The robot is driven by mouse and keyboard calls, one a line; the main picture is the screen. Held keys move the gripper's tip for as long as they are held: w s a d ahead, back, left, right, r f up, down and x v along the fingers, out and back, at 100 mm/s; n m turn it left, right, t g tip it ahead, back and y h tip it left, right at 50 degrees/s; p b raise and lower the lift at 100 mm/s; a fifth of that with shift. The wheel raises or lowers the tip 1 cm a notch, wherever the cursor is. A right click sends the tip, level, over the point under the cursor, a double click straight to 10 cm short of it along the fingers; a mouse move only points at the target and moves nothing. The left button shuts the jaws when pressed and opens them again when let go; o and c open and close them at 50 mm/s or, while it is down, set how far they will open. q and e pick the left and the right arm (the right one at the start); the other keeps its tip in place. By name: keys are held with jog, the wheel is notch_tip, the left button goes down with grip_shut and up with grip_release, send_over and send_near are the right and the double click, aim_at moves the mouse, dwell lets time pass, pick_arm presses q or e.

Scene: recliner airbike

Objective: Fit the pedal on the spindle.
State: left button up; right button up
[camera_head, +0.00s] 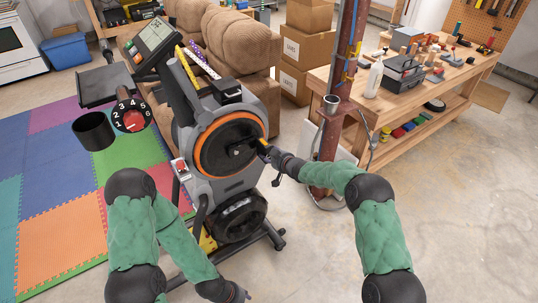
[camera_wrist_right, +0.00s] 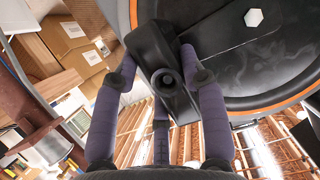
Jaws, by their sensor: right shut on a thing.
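The black pedal (camera_wrist_right: 161,52) is between the fingers of my right gripper (camera_wrist_right: 160,68) in the wrist view; a round recess shows in its near face. My right gripper (camera_head: 267,151) is shut on it at the right side of the bike's orange-rimmed wheel (camera_head: 204,146). The crank arm (camera_wrist_right: 218,37), with a pale hex bolt, runs behind the pedal. The spindle is hidden, so I cannot tell whether the pedal is on it. My left gripper (camera_head: 236,292) hangs low at the bottom of the head view, away from the pedal; its fingers are unclear.
The exercise bike (camera_head: 222,110) stands upright beside a coloured foam mat (camera_head: 60,231). A rusty steel post (camera_head: 338,85) rises close to my right forearm. A workbench (camera_head: 440,77) with tools is behind it. The floor at the front right is clear.

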jog(key=shift+w+a, duration=0.4)
jog(key=shift+w, duration=0.2)
dwell(0.4)
jog(key=shift+p, duration=0.3)
dwell(0.6)
jog(key=o, duration=1.1)
jog(key=shift+c, duration=0.2)
jog(key=shift+s+d, duration=0.1)
jog(key=shift+s+d, duration=0.5)
jog(key=shift+s, duration=0.25)
jog(key=o, duration=0.6)
